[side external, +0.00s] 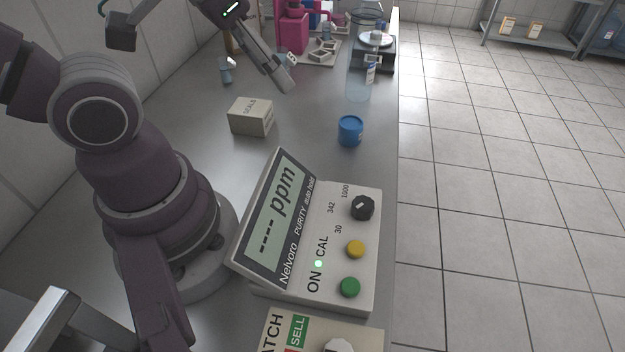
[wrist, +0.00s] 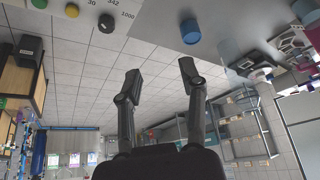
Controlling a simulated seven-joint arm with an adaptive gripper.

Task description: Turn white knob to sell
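The white knob (side external: 338,346) shows only as a sliver at the bottom edge of the side external view. It sits on a cream panel (side external: 268,326) beside a green SELL label (side external: 298,330) and a partly cut-off red label. Which way the knob points is hidden. My gripper (side external: 285,76) is high at the back of the bench, far from the knob. In the wrist view my gripper (wrist: 160,75) has its two fingers spread with nothing between them. The white knob does not show in the wrist view.
A Nelvoro purity meter (side external: 335,270) with a black dial (side external: 362,208), yellow button (side external: 356,249) and green button (side external: 350,287) stands just behind the panel. A SEALS box (side external: 250,117), blue jar (side external: 350,131) and clear bottle (side external: 360,85) stand farther back.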

